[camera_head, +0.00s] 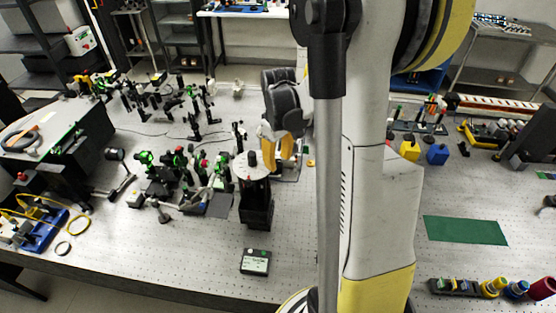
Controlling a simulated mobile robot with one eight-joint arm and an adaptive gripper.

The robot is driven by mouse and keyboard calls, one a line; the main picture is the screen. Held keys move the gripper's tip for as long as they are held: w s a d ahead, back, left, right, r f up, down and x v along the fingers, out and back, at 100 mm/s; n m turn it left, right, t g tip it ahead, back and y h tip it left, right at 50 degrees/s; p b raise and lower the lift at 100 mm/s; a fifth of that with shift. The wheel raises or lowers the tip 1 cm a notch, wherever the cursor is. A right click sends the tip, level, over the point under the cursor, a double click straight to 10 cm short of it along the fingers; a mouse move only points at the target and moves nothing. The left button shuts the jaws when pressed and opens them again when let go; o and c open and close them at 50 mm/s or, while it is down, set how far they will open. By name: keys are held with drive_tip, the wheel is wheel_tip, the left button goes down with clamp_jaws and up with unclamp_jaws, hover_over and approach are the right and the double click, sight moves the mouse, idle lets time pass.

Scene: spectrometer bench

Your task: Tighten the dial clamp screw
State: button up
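A device with a round pale disc top (250,166) stands on a black column (257,205) near the middle of the bench. I cannot make out which part is the dial clamp screw. My gripper (283,163) points down just behind and to the right of the disc. Its yellow fingers are partly hidden by the device, and I cannot tell whether they touch anything or how far apart they are. My own arm covers much of the picture right of the gripper.
A small display box (255,261) lies in front of the device. Crowded optics mounts (180,165) stand to the left. A green mat (465,230) lies at the right, with a blue block (437,154) and a yellow block (410,149) behind it. The front middle bench is mostly clear.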

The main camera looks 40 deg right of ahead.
clamp_jaws()
drive_tip(key=shift+m, duration=0.3)
drive_tip(key=m+b, duration=0.3)
drive_tip(key=m, duration=0.2)
drive_tip(key=shift+f, duration=0.1)
drive_tip(key=m+b, duration=0.1)
drive_tip(key=m, duration=0.4)
drive_tip(key=shift+m+b, duration=0.3)
drive_tip(key=shift+m, duration=0.1)
drive_tip(key=m+b, duration=0.1)
drive_tip(key=m, duration=0.6)
drive_tip(key=m+b, duration=0.1)
drive_tip(key=m, duration=0.6)
idle(0.5)
